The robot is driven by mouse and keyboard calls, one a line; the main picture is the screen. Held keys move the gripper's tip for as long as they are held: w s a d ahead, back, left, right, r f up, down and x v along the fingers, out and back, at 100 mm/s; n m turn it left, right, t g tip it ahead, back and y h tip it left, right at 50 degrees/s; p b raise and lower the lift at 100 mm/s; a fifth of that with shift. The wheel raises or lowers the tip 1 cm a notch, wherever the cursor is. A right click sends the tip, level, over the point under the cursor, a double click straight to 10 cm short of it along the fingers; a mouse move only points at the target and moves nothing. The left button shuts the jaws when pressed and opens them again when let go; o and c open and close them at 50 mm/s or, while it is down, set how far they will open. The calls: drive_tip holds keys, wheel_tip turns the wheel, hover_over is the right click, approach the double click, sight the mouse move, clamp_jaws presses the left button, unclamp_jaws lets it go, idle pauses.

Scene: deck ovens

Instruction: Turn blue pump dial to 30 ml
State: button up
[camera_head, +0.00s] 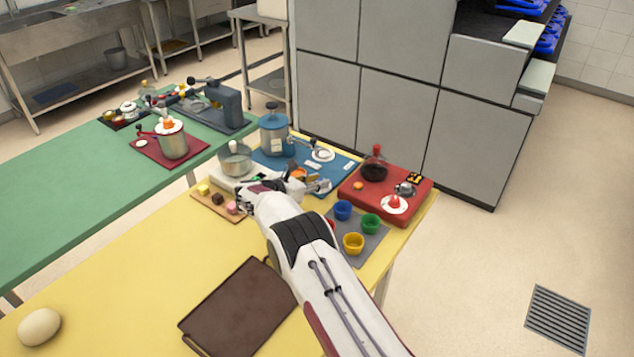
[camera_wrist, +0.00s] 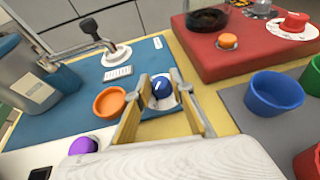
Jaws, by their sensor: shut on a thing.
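The blue dial (camera_wrist: 161,88) is a small round knob with a white pointer line, on a light plate near the front edge of the blue pump's base (camera_wrist: 70,113). My gripper (camera_wrist: 162,92) is shut on the dial, with one finger on each side. The scale marks are too small or covered to read. In the head view my gripper (camera_head: 318,186) is at the front of the blue base (camera_head: 342,163), and the dial cannot be made out.
An orange bowl (camera_wrist: 109,101) sits left of my fingers, with a white disc (camera_wrist: 117,56) under the pump handle behind it. The red unit (camera_head: 412,207) stands to the right. A grey mat (camera_head: 372,247) with coloured cups lies in front of that unit.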

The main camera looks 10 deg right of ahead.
drive_tip(key=shift+a, duration=0.2)
idle(0.3)
drive_tip(key=o, duration=1.1)
drive_tip(key=shift+s, duration=0.1)
drive_tip(key=shift+v, duration=5.9)
drive_tip(key=shift+r, duration=0.1)
